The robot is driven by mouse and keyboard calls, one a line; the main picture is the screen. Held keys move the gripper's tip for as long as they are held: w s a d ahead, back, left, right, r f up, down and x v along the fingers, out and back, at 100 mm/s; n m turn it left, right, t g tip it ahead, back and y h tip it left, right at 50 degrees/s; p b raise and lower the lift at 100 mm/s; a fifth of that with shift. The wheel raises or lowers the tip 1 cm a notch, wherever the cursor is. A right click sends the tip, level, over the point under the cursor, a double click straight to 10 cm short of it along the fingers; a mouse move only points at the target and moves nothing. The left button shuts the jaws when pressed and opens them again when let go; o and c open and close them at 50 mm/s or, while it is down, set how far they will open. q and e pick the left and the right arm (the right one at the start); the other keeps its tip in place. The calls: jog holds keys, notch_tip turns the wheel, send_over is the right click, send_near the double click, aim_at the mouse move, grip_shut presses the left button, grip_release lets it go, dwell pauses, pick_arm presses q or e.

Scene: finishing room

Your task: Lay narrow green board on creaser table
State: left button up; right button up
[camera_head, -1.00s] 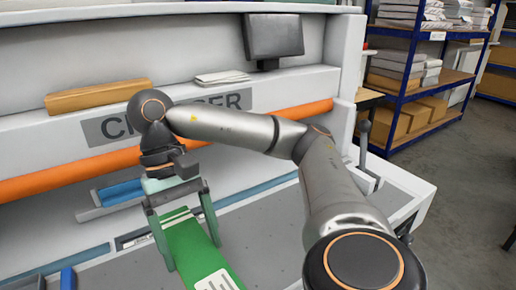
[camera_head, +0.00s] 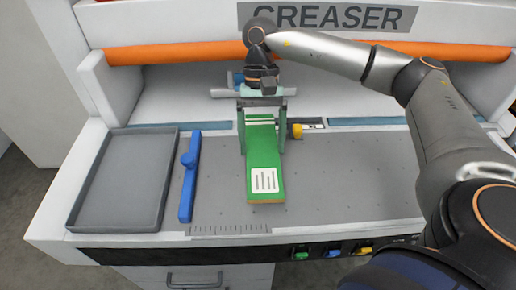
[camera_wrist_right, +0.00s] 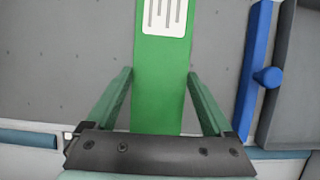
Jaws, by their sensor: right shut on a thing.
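The narrow green board (camera_head: 263,160) has a white label with dark stripes near its front end. My right gripper (camera_head: 261,140) is shut on its far part, with a finger along each side. The board is over the grey perforated bed of the creaser table (camera_head: 345,175); I cannot tell whether it touches the bed. In the right wrist view the board (camera_wrist_right: 160,85) runs between the fingers of my right gripper (camera_wrist_right: 160,78). My left gripper is not in view.
A blue bar with a knob (camera_head: 188,178) lies left of the board, beside an empty grey tray (camera_head: 88,205). A ruler scale (camera_head: 230,229) and coloured buttons (camera_head: 332,252) line the front edge. An orange bar (camera_head: 180,53) crosses behind. The bed right of the board is clear.

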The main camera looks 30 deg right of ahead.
aim_at(257, 141)
jog(key=shift+w+a+f, duration=0.15)
jog(key=shift+w+f, duration=0.35)
jog(key=shift+f, duration=0.1)
jog(key=shift+w+f+p, duration=0.15)
jog(key=shift+f+p, duration=0.2)
jog(key=shift+f, duration=1.4)
jog(key=shift+f+b, duration=0.25)
jog(key=shift+b, duration=0.05)
jog(key=o, duration=1.1)
jog(key=shift+r, duration=0.1)
jog(key=shift+r, duration=0.1)
jog(key=shift+r+p, duration=0.25)
jog(key=shift+p, duration=0.15)
jog(key=b+v, duration=0.1)
jog(key=v, duration=1)
jog(key=shift+w+r, duration=0.1)
jog(key=shift+r, duration=0.25)
